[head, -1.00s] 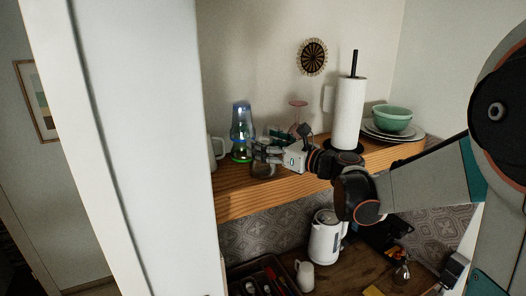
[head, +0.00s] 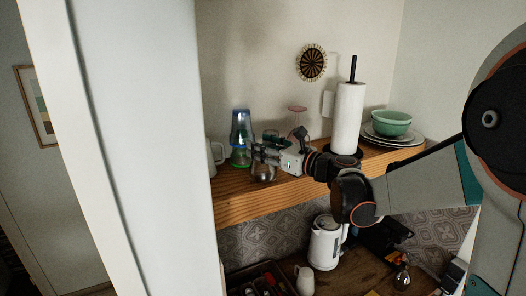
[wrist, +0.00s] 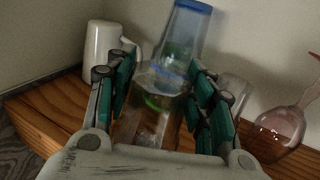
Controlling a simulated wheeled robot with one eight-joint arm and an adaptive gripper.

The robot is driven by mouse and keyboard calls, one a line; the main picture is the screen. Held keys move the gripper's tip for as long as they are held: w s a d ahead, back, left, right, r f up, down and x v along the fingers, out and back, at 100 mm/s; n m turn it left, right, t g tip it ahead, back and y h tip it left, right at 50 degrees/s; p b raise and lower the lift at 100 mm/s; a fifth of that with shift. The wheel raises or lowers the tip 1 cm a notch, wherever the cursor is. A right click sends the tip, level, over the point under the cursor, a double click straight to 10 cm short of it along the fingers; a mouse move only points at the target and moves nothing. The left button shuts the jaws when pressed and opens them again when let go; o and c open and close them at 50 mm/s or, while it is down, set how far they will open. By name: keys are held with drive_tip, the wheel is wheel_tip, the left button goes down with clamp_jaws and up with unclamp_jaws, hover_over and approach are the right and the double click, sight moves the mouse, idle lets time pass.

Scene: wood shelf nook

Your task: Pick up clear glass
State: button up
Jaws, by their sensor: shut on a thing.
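A clear glass (wrist: 150,118) stands between my fingers in the wrist view. In the head view the clear glass (head: 263,173) shows low under the fingers, near the shelf's front edge. My gripper (head: 262,153) is shut on it, with a finger on each side in the wrist view (wrist: 160,100). I cannot tell whether its base touches the shelf. A stack of blue- and green-rimmed glasses (head: 240,138) stands just behind it and also shows in the wrist view (wrist: 183,38).
A white mug (wrist: 102,50) stands to the left on the wooden shelf (head: 240,207). A pink stemmed glass (wrist: 278,130), paper towel roll (head: 348,118) and green bowls (head: 391,122) stand to the right. A kettle (head: 326,243) is on the counter below.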

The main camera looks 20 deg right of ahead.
wheel_tip(320, 180, up, 20)
drive_tip(key=b, duration=0.1)
drive_tip(key=shift+f, duration=0.25)
drive_tip(key=shift+s, duration=0.15)
idle(0.6)
